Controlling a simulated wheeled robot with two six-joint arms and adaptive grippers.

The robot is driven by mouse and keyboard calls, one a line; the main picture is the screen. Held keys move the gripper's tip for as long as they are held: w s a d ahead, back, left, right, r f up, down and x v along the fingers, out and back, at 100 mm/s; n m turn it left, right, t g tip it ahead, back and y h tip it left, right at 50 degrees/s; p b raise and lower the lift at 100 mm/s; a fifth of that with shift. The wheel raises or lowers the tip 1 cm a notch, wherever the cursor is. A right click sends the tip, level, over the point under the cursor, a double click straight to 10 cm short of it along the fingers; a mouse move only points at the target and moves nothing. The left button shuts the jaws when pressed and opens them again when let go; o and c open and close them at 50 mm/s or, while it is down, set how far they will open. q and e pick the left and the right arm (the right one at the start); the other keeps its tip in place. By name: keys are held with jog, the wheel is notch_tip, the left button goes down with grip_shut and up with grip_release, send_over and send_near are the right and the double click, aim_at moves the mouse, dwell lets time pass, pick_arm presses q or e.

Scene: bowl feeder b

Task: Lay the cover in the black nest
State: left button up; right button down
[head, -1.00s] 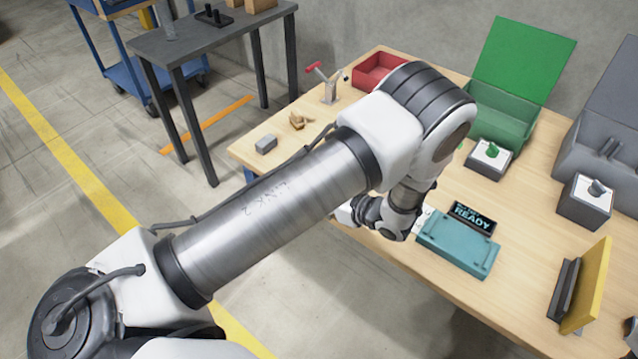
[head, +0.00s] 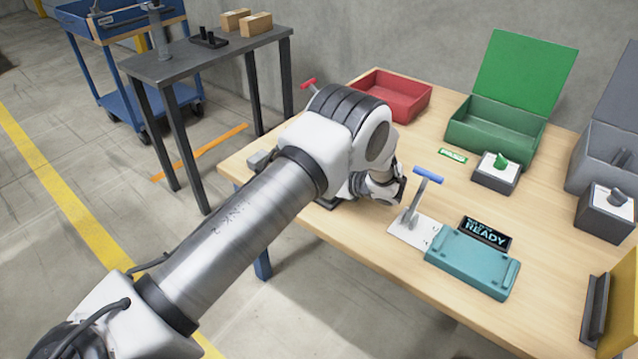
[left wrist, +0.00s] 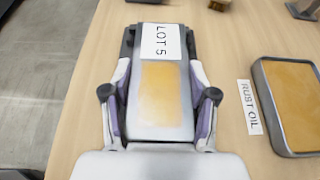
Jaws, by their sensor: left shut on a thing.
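The cover (left wrist: 158,118) is a pale grey piece with an amber patch and a white "LOT 5" label, in the left wrist view. My left gripper (left wrist: 158,80) is shut on it, one finger at each side. Black parts (left wrist: 129,42), seemingly the black nest, show along both sides of the cover's far end. Whether the cover rests in the nest or is just above it I cannot tell. In the head view my left arm hides the cover; a dark edge shows low beside the wrist (head: 327,203). My right gripper is not in view.
A tray of amber oil (left wrist: 292,100) stands right of the cover, with a "RUST OIL" label (left wrist: 249,107). In the head view a blue-handled clamp (head: 415,200) and teal fixture (head: 472,262) stand right of my arm. A red bin (head: 392,95) is behind.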

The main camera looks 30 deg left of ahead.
pick_arm(q)
jog(key=o, duration=1.4)
jog(key=shift+o, duration=0.2)
jog(key=shift+r, duration=0.2)
jog(key=p+v, duration=0.1)
jog(key=v, duration=1.1)
jog(key=shift+f, duration=0.1)
